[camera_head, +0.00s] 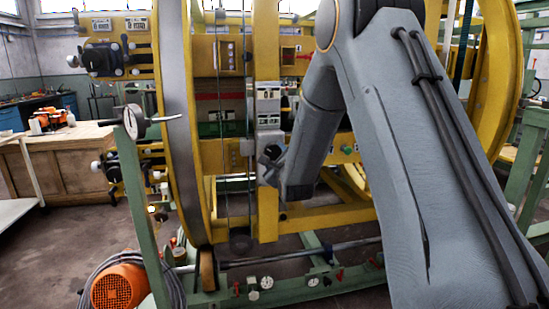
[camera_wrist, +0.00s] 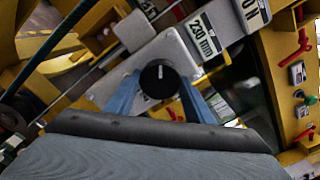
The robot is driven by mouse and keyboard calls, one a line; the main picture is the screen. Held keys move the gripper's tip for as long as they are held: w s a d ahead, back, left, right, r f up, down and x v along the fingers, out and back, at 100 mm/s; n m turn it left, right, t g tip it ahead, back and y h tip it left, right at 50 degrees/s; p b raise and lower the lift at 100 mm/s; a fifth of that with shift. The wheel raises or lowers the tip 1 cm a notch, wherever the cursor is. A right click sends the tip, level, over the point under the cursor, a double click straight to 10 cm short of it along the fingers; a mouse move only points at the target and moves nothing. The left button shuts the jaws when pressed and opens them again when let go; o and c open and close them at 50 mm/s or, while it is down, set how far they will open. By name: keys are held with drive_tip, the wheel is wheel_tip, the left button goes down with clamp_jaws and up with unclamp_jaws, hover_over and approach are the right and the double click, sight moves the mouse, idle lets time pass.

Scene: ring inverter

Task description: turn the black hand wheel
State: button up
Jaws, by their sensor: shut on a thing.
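The black hand wheel (camera_wrist: 159,79) is a small round black knob with a white mark on its face. It sits on a light grey plate (camera_wrist: 108,85) of the yellow machine in the wrist view. In the head view the knob (camera_head: 272,153) shows at the left of my arm's end. My gripper (camera_wrist: 159,84) has one blue finger on each side of the knob and is shut on it. Where the fingertips touch its rim is partly hidden. In the head view my arm covers most of the gripper.
Labelled grey boxes (camera_wrist: 203,34) lie just beyond the knob. Red levers (camera_wrist: 301,40) and a green button (camera_wrist: 303,111) are on the right. A large yellow ring frame (camera_head: 200,170) surrounds the work area. An orange motor (camera_head: 118,288) stands on the floor at the left.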

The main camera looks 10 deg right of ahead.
drive_tip(key=shift+f+m+b, duration=0.1)
drive_tip(key=shift+m+b, duration=0.2)
drive_tip(key=shift+m, duration=0.7)
drive_tip(key=o, duration=1.1)
drive_tip(key=shift+c, duration=0.2)
drive_tip(key=s, duration=0.8)
drive_tip(key=shift+b, duration=0.4)
